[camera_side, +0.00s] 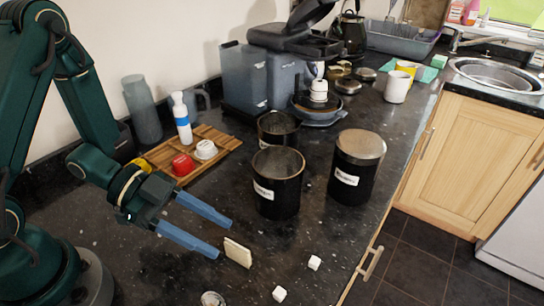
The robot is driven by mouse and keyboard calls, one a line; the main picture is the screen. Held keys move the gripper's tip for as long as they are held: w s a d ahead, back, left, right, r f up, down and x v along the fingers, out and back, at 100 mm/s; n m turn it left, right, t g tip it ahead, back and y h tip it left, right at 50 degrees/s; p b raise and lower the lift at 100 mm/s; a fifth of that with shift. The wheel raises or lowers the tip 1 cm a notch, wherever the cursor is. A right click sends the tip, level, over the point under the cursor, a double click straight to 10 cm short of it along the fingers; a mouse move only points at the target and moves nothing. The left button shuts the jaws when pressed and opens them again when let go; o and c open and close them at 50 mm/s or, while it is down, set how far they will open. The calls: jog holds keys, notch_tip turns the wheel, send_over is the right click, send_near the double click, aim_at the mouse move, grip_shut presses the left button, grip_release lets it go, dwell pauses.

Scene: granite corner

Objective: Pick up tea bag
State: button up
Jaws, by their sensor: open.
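A small cream, flat, squarish tea bag (237,252) stands on edge on the dark speckled counter, near the front middle. My gripper (225,239) reaches in from the left with its two blue fingers spread apart and nothing between them. The lower fingertip ends just left of the tea bag, and the upper fingertip is behind it. I cannot tell whether a finger touches the bag.
The counter's front edge is at right.

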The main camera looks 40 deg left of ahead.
aim_at(238, 254)
jog(key=shift+x, duration=1.45)
grip_shut()
